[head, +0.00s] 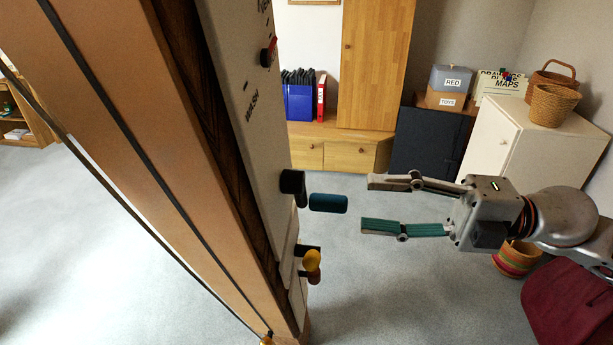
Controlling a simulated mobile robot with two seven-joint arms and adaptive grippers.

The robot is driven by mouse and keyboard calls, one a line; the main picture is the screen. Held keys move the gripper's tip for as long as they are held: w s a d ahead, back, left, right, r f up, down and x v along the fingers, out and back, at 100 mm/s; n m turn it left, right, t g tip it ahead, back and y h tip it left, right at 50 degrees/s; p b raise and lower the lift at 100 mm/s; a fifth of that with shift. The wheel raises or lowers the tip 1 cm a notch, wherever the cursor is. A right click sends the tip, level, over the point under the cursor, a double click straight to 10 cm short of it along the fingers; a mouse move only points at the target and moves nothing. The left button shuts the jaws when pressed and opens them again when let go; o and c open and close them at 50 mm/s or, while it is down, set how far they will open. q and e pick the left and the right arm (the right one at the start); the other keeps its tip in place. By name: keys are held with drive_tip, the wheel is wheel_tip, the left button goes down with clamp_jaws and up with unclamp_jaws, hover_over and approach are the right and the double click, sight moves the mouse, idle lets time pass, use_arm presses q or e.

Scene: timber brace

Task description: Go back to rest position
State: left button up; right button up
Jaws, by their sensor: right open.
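My right gripper (380,205) comes in from the right and points left, its two fingers spread apart with nothing between them. It is a short way right of a teal handle (328,203) that sticks out from a white panel (240,110) on the tall timber post (150,130). A gap shows between the fingertips and the handle. My left gripper is not in view.
A white cabinet (490,145) with baskets stands behind my right arm. A dark red bag (570,305) lies at lower right. Grey floor is open between.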

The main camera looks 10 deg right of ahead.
drive_tip(key=shift+w, duration=0.1)
drive_tip(key=w+d+f+m+t+h+p, duration=0.1)
drive_tip(key=w+d+f+m+t+h, duration=0.2)
drive_tip(key=f+m, duration=0.4)
drive_tip(key=w+d+f+m+t+h, duration=0.1)
drive_tip(key=w+f+m+t+h, duration=0.15)
drive_tip(key=f+m+t, duration=0.35)
drive_tip(key=w+d+f+m+t+h+p, duration=0.1)
drive_tip(key=w+d+f+m+t+h, duration=0.2)
drive_tip(key=f+m, duration=0.5)
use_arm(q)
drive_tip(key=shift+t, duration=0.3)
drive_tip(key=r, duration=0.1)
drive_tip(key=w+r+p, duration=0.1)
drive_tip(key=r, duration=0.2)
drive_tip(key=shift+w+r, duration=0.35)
use_arm(e)
drive_tip(key=s+a+f+m+g+h, duration=0.1)
drive_tip(key=s+f+m+g+h, duration=0.2)
drive_tip(key=s+f, duration=0.6)
drive_tip(key=s+a+f+m+g+h, duration=0.2)
drive_tip(key=s+f, duration=0.7)
drive_tip(key=f, duration=0.7)
drive_tip(key=m+g+h, duration=0.1)
drive_tip(key=m, duration=0.1)
drive_tip(key=shift+f+m+g, duration=0.15)
drive_tip(key=shift+m+g, duration=0.15)
